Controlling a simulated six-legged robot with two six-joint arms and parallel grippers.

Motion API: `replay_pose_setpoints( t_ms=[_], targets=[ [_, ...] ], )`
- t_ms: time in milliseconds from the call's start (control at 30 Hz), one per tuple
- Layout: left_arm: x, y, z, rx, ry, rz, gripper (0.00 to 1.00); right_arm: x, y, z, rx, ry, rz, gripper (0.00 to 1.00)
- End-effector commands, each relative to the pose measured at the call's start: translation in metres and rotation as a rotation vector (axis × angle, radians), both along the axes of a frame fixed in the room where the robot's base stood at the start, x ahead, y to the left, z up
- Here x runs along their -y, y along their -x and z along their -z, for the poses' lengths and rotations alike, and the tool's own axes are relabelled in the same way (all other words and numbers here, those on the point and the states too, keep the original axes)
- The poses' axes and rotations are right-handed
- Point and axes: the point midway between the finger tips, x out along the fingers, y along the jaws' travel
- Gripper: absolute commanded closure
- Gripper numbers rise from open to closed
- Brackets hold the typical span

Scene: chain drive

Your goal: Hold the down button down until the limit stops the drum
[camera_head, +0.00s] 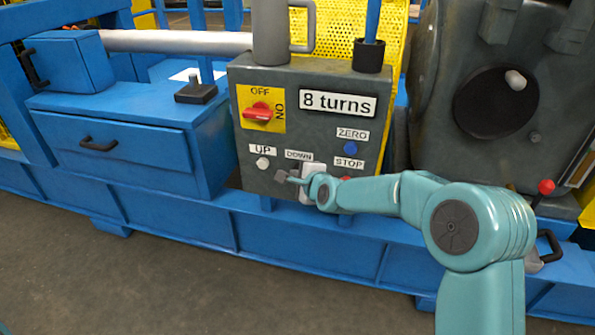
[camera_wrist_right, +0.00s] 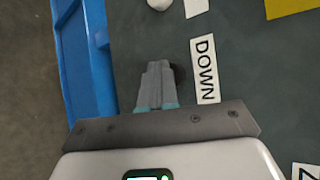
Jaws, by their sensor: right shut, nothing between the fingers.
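The grey control box (camera_head: 305,135) stands in the middle of the head view. Its DOWN label (camera_head: 299,155) is partly visible above my right gripper (camera_head: 283,176), whose shut, empty fingers (camera_wrist_right: 157,75) are at the panel beside that label. A dark round part (camera_wrist_right: 179,74), perhaps the down button, shows just behind the fingertips in the right wrist view; the rest is hidden. I cannot tell whether it is pressed. The sign (camera_head: 338,103) reads "8 turns". My left gripper is not in view.
A white UP button (camera_head: 262,163) sits left of my fingers. A red STOP button (camera_head: 346,180) is partly behind my right arm, below a blue ZERO button (camera_head: 350,148). A red switch (camera_head: 258,112) is above. A blue drawer cabinet (camera_head: 120,140) stands left, a grey machine (camera_head: 440,130) right.

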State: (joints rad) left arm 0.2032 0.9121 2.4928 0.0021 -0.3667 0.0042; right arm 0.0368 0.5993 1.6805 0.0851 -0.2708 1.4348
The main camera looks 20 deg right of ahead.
Motion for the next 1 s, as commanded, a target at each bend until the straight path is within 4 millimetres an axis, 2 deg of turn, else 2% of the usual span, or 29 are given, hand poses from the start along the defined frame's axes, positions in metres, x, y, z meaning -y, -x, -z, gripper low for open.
replay_pose_setpoints(
  t_ms=[267, 600, 1000],
  targets=[
    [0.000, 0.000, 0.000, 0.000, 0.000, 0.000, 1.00, 0.000, 0.001, 0.000, 0.001, 0.000, 0.000, 1.00],
    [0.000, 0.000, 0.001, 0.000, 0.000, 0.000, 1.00, -0.010, 0.014, 0.000, 0.000, 0.000, -0.001, 1.00],
    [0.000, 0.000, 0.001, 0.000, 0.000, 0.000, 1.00, -0.013, 0.019, 0.000, 0.000, 0.000, -0.001, 1.00]
  ],
)
